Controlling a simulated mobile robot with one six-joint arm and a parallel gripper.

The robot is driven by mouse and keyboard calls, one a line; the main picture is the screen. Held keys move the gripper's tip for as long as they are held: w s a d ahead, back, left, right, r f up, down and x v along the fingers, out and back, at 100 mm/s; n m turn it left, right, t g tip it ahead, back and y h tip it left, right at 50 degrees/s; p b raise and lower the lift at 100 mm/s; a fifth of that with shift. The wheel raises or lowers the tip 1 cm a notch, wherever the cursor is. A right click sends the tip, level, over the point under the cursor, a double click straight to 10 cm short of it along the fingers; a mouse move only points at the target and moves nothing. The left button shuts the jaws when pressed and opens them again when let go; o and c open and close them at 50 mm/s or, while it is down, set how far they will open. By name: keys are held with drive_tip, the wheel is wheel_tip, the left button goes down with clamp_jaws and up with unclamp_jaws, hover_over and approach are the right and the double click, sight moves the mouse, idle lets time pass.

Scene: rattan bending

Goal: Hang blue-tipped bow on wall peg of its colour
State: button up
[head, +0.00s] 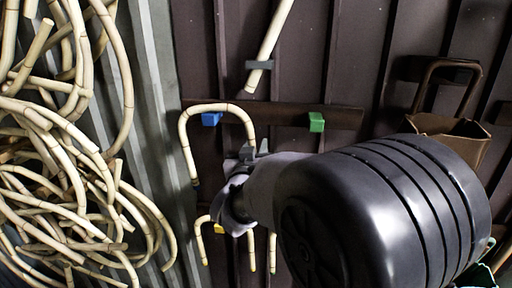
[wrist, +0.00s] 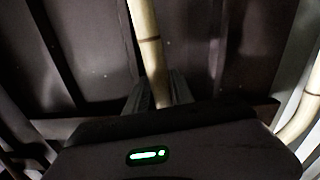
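A pale rattan bow (head: 215,107) shaped like an upside-down U shows in the head view, with a dark, bluish tip on its left leg. My gripper (head: 250,152) is shut on its right leg. In the wrist view the cane (wrist: 148,40) runs up from between the fingers (wrist: 158,92). The blue peg (head: 211,119) shows just under the bow's arch, on a dark wall rail (head: 270,114). I cannot tell whether the bow touches the peg. The lower right leg is hidden behind my gripper.
A green peg (head: 316,122) sits to the right on the rail. Below, a yellow peg (head: 219,229) and other yellow-tipped canes (head: 252,252) show. A straight cane (head: 268,48) is clipped above. Tangled rattan (head: 70,170) fills the left. A brown holder (head: 450,130) hangs right.

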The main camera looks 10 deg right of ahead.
drive_tip(key=shift+o, duration=0.9)
drive_tip(key=b+v, duration=0.3)
drive_tip(key=v, duration=1.4)
drive_tip(key=shift+s, duration=0.15)
drive_tip(key=shift+s+a, duration=0.1)
drive_tip(key=b+v, duration=0.1)
drive_tip(key=v, duration=0.8)
